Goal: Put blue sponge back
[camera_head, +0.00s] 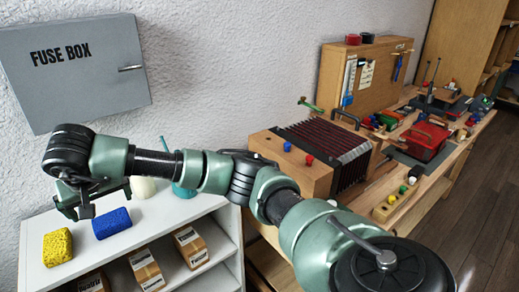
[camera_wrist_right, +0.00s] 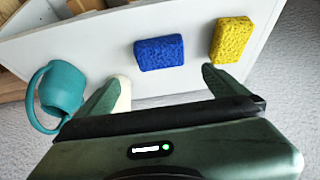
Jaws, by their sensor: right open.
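The blue sponge (camera_head: 111,223) lies on top of the white shelf unit, to the right of a yellow sponge (camera_head: 58,247). In the right wrist view the blue sponge (camera_wrist_right: 159,52) sits ahead of the fingers, between their lines, with the yellow sponge (camera_wrist_right: 231,39) to its right. My right gripper (camera_head: 92,205) is above the shelf top, near the wall side of the blue sponge; its fingers also show in the wrist view (camera_wrist_right: 166,80). It is open and nothing is between its fingers. My left gripper is not in view.
A teal mug (camera_wrist_right: 62,88) and a small white object (camera_head: 143,188) stand on the white shelf top (camera_head: 160,217). Labelled boxes (camera_head: 190,246) sit on the shelf below. A grey fuse box (camera_head: 75,70) hangs on the wall. A cluttered wooden workbench (camera_head: 400,185) is at right.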

